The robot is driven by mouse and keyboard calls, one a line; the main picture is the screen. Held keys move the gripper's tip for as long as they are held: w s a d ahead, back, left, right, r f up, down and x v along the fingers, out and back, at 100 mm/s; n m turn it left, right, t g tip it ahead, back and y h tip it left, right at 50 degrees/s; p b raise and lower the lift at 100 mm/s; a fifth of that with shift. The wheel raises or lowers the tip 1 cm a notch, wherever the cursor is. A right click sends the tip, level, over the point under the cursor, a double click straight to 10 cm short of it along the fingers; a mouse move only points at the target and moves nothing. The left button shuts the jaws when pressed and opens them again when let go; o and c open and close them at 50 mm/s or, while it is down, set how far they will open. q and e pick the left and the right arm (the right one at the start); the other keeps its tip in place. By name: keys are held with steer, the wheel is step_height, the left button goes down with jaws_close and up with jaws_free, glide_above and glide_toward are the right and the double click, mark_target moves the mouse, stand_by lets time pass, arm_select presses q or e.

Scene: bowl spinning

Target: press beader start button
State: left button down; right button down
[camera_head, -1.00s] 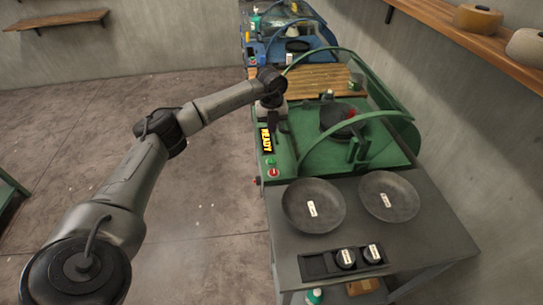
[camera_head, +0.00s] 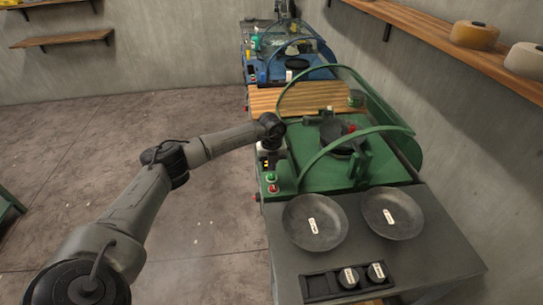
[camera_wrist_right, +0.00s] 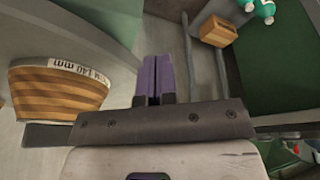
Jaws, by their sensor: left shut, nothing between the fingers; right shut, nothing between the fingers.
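The green machine (camera_head: 310,178) stands at centre in the head view, with a dark bowl (camera_head: 338,137) mounted on it under a curved green guard. On its left front edge are a green button (camera_head: 271,178) and a red button (camera_head: 273,188). My left gripper (camera_head: 268,165) points down just beyond the green button, covering most of the yellow-lettered display. Its fingers are small and dark; whether they touch the panel I cannot tell. My right gripper (camera_wrist_right: 154,62) shows in the right wrist view with purple fingers shut together, empty.
Two labelled dark bowls (camera_head: 314,222) and (camera_head: 392,213) lie on the grey table (camera_head: 375,252), near a black tray (camera_head: 318,286) with two round pieces. A blue machine (camera_head: 270,68) stands behind. A striped wooden piece (camera_wrist_right: 58,92) is left of my right gripper.

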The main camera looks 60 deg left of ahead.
mark_target(271, 176)
arm_select(q)
steer(key=shift+f+b, duration=0.3)
steer(key=shift+f, duration=1.75)
